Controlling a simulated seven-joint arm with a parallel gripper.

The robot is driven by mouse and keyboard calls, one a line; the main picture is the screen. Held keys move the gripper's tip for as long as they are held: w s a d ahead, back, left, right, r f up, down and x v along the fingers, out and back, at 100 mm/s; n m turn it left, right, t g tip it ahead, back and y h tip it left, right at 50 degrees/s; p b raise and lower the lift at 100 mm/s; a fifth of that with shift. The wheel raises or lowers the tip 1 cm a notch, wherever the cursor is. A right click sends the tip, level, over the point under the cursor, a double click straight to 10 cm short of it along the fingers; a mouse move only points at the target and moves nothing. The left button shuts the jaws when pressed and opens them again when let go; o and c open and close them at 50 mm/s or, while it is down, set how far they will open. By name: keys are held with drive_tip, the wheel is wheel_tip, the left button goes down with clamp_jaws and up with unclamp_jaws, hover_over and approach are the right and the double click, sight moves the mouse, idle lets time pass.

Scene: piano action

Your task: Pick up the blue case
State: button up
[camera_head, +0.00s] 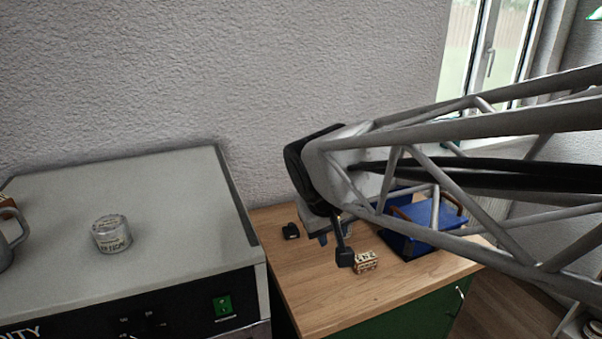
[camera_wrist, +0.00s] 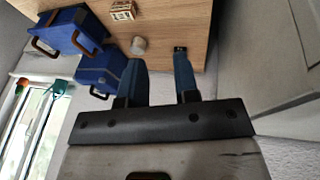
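Two blue cases show in the wrist view. The larger blue case (camera_wrist: 68,32) has brown handles and lies at the upper left; the smaller blue case (camera_wrist: 102,70) is beside it, closer to my fingers. In the head view a blue case (camera_head: 424,238) sits on the wooden cabinet top, partly hidden behind my arm. My gripper (camera_wrist: 158,56) has its two blue fingers apart, with nothing visible held between them. The smaller case is left of the left finger in the wrist view, and I cannot tell whether they touch.
On the wooden cabinet top (camera_head: 300,290) are a patterned block (camera_head: 366,262) and a small black object (camera_head: 290,231). A white round item (camera_wrist: 138,45) lies near my left fingertip. A grey machine (camera_head: 170,190) with a round tin (camera_head: 111,234) stands left. A wall is behind.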

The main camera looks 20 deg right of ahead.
drive_tip(key=w+d+f+n+t+h, duration=0.1)
drive_tip(key=w+d+h, duration=0.1)
drive_tip(key=w+d, duration=0.9)
drive_tip(key=w+d+n+h, duration=0.1)
drive_tip(key=w+d+h, duration=0.2)
drive_tip(key=w+d, duration=0.9)
drive_tip(key=w+d+f+n+t+h, duration=0.1)
drive_tip(key=w+d+h, duration=0.1)
drive_tip(key=w+d, duration=0.9)
drive_tip(key=shift+w+d+f+t+h, duration=0.1)
drive_tip(key=shift+w+f+t+h, duration=0.1)
drive_tip(key=shift+w, duration=0.2)
drive_tip(key=shift+w+d+f+t+h, duration=0.1)
drive_tip(key=shift+w+h, duration=0.1)
drive_tip(key=shift+w, duration=0.2)
drive_tip(key=shift+w+d+f, duration=0.1)
drive_tip(key=shift+w+d, duration=0.05)
drive_tip(key=shift+d, duration=0.05)
drive_tip(key=shift+x, duration=1.3)
drive_tip(key=shift+x, duration=2.55)
drive_tip(key=shift+w, duration=0.1)
